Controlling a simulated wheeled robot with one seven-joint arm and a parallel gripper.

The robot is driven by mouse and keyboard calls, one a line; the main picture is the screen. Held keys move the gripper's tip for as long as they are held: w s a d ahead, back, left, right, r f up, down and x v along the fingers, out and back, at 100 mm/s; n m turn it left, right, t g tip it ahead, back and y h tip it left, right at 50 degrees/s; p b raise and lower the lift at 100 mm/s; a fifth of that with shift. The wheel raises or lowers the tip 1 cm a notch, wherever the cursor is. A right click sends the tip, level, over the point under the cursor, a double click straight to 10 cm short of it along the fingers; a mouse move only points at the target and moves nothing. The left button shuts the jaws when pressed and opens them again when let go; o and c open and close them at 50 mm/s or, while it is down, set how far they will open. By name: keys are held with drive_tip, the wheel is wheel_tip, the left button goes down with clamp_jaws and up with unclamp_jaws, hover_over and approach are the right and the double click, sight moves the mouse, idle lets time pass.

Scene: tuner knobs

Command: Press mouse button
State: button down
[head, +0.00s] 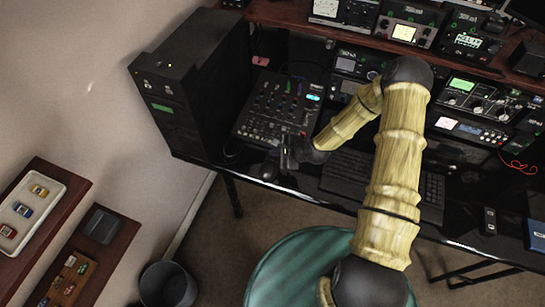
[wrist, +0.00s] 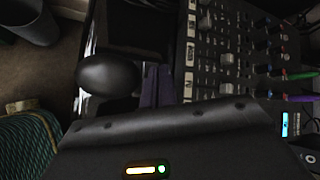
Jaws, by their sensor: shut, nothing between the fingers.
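The mouse (wrist: 108,74) is a dark, smooth oval on the black desk, left of my fingertips in the wrist view. In the head view the mouse (head: 268,171) is a small dark shape at the desk's front edge, partly lost in shadow. My gripper (head: 287,160) points down beside it, just to its right and in front of the mixer. In the wrist view my gripper (wrist: 157,86) shows as two dark fingers held together, with nothing between them. The fingertips are close to the mouse's near end; I cannot tell whether they touch it or how high they are.
A mixer (head: 283,103) with knobs and sliders stands behind my gripper. A keyboard (head: 350,173) lies to the right under my arm. A black tower (head: 190,85) stands at the left. A green round seat (head: 295,265) and a bin (head: 168,285) are below the desk.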

sight(275, 159)
idle(0.3)
drive_tip(key=shift+f, duration=0.45)
drive_tip(key=shift+f+b, duration=0.25)
drive_tip(key=shift+b, duration=0.15)
idle(0.4)
drive_tip(key=shift+r+p, duration=0.6)
drive_tip(key=shift+r, duration=0.1)
drive_tip(key=shift+r+p, duration=2)
drive_tip(key=shift+r, duration=0.6)
